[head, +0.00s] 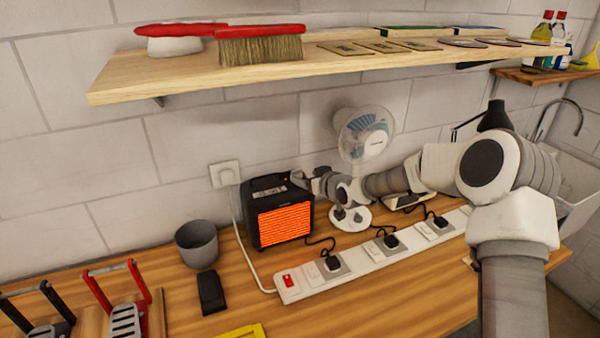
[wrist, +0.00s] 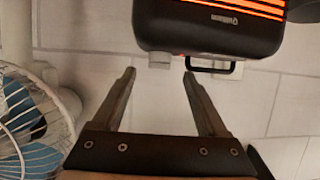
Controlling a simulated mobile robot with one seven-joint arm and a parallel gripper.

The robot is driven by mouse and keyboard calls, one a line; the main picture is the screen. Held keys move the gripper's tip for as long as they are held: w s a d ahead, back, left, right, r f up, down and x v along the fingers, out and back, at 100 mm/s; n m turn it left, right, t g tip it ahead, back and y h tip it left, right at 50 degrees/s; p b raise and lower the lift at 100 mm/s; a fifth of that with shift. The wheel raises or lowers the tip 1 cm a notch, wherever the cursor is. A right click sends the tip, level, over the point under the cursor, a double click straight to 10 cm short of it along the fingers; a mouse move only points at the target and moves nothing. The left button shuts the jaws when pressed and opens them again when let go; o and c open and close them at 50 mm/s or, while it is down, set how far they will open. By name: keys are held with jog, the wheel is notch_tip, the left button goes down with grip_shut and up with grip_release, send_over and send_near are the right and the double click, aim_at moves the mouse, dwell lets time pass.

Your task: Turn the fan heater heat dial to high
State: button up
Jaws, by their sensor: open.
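The fan heater (head: 283,212) is a black box with a glowing orange grille, standing on the bench against the wall. In the wrist view the heater (wrist: 210,27) appears upside down at the top. A small light grey block, which looks like the heat dial (wrist: 159,61), sticks out from its top edge. Its setting cannot be read. My gripper (head: 300,180) is at the heater's top right corner in the head view and covers part of it. In the wrist view my open gripper (wrist: 159,72) has one finger on each side of the dial, with no clear contact.
A white desk fan (head: 365,135) stands right of the heater, close to my arm. A white power strip (head: 375,250) with several plugs lies in front. A grey cup (head: 197,243) stands left. A wooden shelf (head: 330,62) overhangs the bench. The heater's handle (wrist: 210,69) is beside the dial.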

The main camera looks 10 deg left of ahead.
aim_at(297, 173)
jog(key=shift+p+x, duration=0.5)
jog(key=shift+x, duration=2.15)
grip_shut()
